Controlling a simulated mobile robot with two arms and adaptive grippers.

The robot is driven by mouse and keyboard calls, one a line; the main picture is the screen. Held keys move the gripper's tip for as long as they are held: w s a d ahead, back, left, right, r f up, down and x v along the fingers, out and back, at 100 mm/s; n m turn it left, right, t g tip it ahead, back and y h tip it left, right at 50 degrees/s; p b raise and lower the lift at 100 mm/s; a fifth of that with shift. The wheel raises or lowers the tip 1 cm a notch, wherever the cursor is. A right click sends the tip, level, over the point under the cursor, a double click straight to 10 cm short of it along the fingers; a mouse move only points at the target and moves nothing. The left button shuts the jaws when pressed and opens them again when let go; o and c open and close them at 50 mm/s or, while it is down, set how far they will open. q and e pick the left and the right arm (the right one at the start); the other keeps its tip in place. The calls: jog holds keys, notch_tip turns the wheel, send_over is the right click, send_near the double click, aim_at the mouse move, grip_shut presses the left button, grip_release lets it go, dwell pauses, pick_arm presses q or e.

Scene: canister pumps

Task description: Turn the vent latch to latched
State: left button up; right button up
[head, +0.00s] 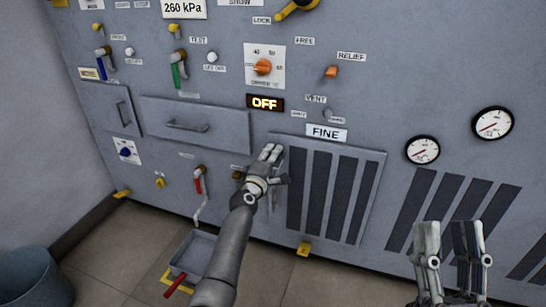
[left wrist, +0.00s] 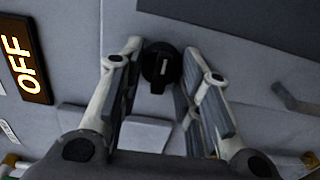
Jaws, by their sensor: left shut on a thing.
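A black round latch knob (left wrist: 161,68) with a pale mark sits on the grey front, beside the slatted vent panel. In the left wrist view it lies between the two fingers of my left gripper (left wrist: 158,78), which are closed on its sides. The pale mark runs up and down in that view. In the head view my left gripper (head: 271,153) reaches the front just below the lit OFF sign (head: 265,103), at the left edge of the vent panel (head: 375,165), and hides the knob. My right gripper (head: 449,232) is open and empty at the lower right, apart from the panel.
A drawer (head: 220,118) and a FINE label (head: 326,134) are close to my left gripper. A lever with a red handle (head: 198,183) hangs left of my left forearm. A grey tray (head: 196,252) is on the floor. Two gauges (head: 422,150) are at right.

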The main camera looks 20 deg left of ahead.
pick_arm(q)
jog(key=o, duration=1)
